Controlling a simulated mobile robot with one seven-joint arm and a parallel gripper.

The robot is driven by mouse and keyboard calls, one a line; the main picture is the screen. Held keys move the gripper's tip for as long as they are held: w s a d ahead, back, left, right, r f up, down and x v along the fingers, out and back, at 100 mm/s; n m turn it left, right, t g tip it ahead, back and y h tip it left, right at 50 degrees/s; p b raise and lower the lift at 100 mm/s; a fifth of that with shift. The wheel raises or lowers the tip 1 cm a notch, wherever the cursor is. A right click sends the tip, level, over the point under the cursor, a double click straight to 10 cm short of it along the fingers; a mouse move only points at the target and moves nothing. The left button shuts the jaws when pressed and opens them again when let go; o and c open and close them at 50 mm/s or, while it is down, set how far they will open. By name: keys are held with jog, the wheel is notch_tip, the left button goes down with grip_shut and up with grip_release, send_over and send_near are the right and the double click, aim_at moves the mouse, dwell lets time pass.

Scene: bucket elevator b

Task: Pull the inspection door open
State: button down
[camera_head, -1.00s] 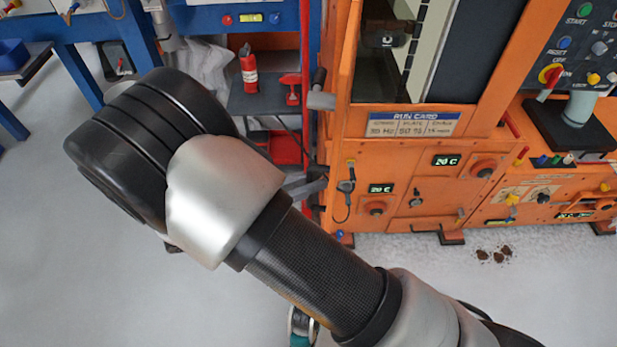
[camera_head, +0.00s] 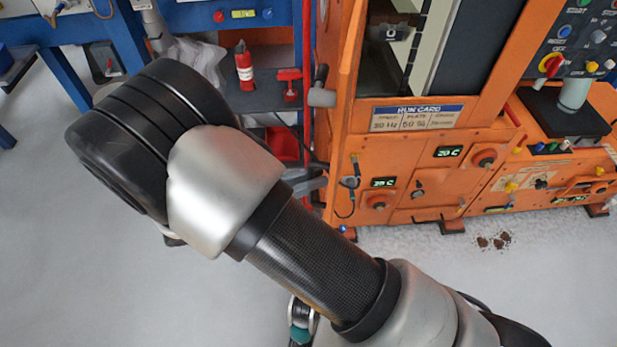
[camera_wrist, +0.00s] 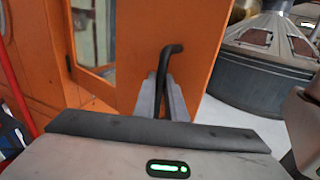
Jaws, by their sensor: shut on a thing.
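The inspection door appears to be the orange panel (camera_wrist: 188,35) in the wrist view. I cannot clearly tell whether it stands ajar. A black bent handle (camera_wrist: 163,65) stands out from it. My gripper (camera_wrist: 163,102) is shut on this handle, with its grey fingers on either side of the bar and the handle's bent top above them. In the head view the gripper's grey fingers (camera_head: 312,184) show only partly past my arm, beside the left edge of the orange machine (camera_head: 400,175). The handle in the grip cannot be made out there.
A blue bench (camera_head: 210,18) and a shelf with a red extinguisher (camera_head: 243,66) stand left of the machine. A control panel (camera_head: 585,40) is at right. Brown crumbs (camera_head: 493,241) lie on the floor. A round grey machine (camera_wrist: 265,65) stands beyond the panel.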

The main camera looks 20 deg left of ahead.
jog(key=shift+w+r, duration=0.15)
jog(key=shift+w, duration=0.05)
jog(key=c, duration=2.1)
grip_release()
jog(key=shift+w, duration=0.1)
jog(key=b+v, duration=0.2)
jog(key=v, duration=1.5)
jog(key=shift+s+a, duration=0.15)
jog(key=shift+s, duration=0.1)
